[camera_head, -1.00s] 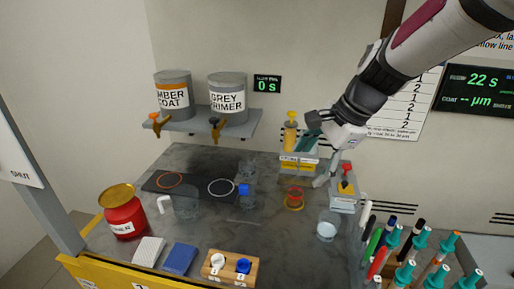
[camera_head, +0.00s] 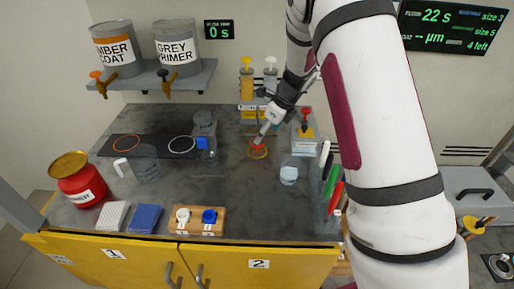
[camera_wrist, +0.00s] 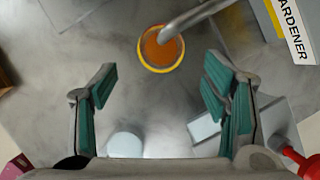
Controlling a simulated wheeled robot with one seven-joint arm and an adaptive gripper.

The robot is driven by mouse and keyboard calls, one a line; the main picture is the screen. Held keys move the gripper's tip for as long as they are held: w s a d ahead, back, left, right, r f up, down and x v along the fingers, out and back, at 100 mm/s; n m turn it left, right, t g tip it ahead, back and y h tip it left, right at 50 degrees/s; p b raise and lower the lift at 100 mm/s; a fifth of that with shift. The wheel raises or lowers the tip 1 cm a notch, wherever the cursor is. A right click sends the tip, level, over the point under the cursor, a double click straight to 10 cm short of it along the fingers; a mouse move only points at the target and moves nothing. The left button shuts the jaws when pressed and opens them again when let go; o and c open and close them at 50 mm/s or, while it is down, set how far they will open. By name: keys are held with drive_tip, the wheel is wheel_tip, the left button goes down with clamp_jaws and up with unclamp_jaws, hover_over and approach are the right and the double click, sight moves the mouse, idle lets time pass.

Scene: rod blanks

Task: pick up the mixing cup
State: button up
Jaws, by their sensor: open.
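No cup carries a readable label as the mixing cup. A small round vessel with orange contents and a yellow rim (camera_head: 258,151) stands on the bench just below my gripper (camera_head: 265,132). In the wrist view this orange vessel (camera_wrist: 161,49) lies ahead of my gripper (camera_wrist: 160,78), with a grey spout crossing over it. The two teal-padded fingers are wide apart with nothing between them. A clear cup with a pale bottom (camera_head: 289,175) stands to the right and nearer the front; it also shows as a pale disc in the wrist view (camera_wrist: 125,145).
Pump bottles stand behind my gripper (camera_head: 247,80), and a red-topped bottle on a box (camera_head: 305,130) stands to its right. A clear jug (camera_head: 147,172), a red can (camera_head: 78,180) and a wooden holder (camera_head: 198,221) are left. Pens (camera_head: 331,182) line the right edge.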

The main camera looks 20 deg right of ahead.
sight(257, 146)
drive_tip(key=shift+w+x, duration=0.2)
drive_tip(key=shift+x, duration=3.6)
drive_tip(key=shift+a, duration=0.1)
drive_tip(key=c, duration=1.2)
drive_tip(key=shift+r, duration=0.2)
